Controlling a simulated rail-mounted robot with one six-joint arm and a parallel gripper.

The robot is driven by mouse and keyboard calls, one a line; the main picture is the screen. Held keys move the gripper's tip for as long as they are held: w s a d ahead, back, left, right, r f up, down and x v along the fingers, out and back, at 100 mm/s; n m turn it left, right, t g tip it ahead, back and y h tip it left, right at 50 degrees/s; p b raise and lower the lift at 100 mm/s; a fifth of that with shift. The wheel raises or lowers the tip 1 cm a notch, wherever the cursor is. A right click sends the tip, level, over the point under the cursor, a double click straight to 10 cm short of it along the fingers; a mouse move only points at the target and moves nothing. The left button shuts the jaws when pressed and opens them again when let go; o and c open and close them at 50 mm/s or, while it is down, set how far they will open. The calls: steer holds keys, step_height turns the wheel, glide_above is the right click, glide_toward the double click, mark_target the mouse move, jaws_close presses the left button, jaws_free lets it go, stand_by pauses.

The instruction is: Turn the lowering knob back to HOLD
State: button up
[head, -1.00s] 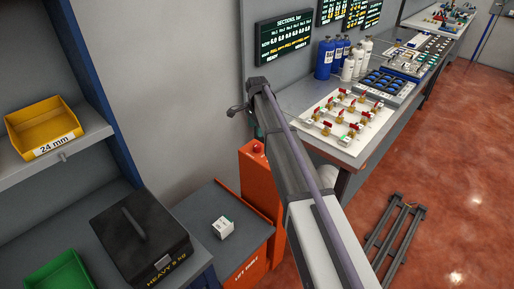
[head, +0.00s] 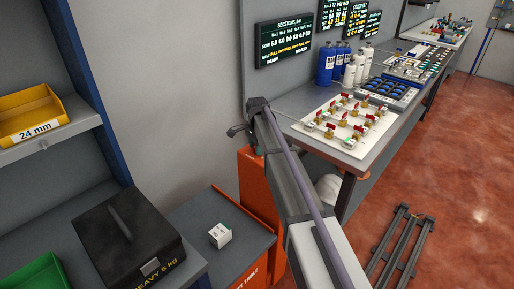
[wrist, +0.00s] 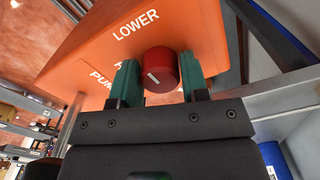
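The red lowering knob (wrist: 162,72) is on the sloping face of an orange box (wrist: 190,35) in the wrist view, with a slanted white mark on its face. The word LOWER stands above it. A second word is mostly hidden by the knob and left finger, and lettering starting "PU" shows at lower left. My gripper (wrist: 157,66) has its two green fingers on either side of the knob, with no clear gap; it looks shut on it. In the head view the orange box (head: 258,188) is partly behind my arm, and the knob is hidden.
A bench (head: 300,98) with a white valve board (head: 350,128) and gas bottles (head: 326,62) runs along the wall to the right. A lift table (head: 225,262) with a small white box (head: 220,236) and a heavy black case (head: 125,238) are at lower left.

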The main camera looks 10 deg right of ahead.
steer(key=c, duration=0.5)
steer(key=shift+n, duration=0.4)
steer(key=n, duration=1.1)
steer(key=shift+n, duration=2.6)
